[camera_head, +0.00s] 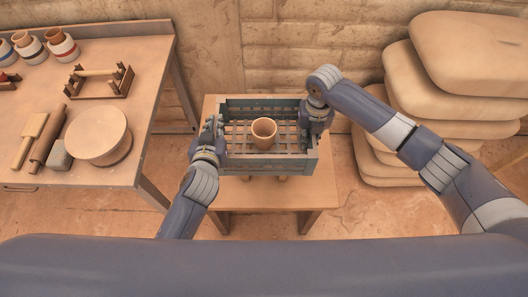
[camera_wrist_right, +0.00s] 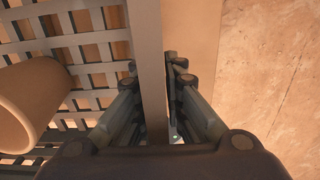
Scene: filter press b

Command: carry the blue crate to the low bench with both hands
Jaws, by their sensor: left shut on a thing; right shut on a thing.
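The blue-grey slatted crate (camera_head: 268,162) is over the low bench (camera_head: 322,185) in the head view; I cannot tell whether its underside touches the bench top. A brown clay cup (camera_head: 264,130) stands inside the crate. My left gripper (camera_head: 213,132) is shut on the crate's left side. My right gripper (camera_head: 318,112) is shut on the crate's right side. In the right wrist view, the right fingers (camera_wrist_right: 176,75) are on both sides of the crate's rim (camera_wrist_right: 147,60), and the cup (camera_wrist_right: 32,105) shows at the left, inside the lattice.
A work table (camera_head: 130,60) at the left holds striped pots (camera_head: 62,45), a wooden rack (camera_head: 98,82), a round clay disc (camera_head: 97,136) and rolling tools. Stacked tan sacks (camera_head: 470,65) stand at the right. A brick wall (camera_head: 300,50) is behind the bench.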

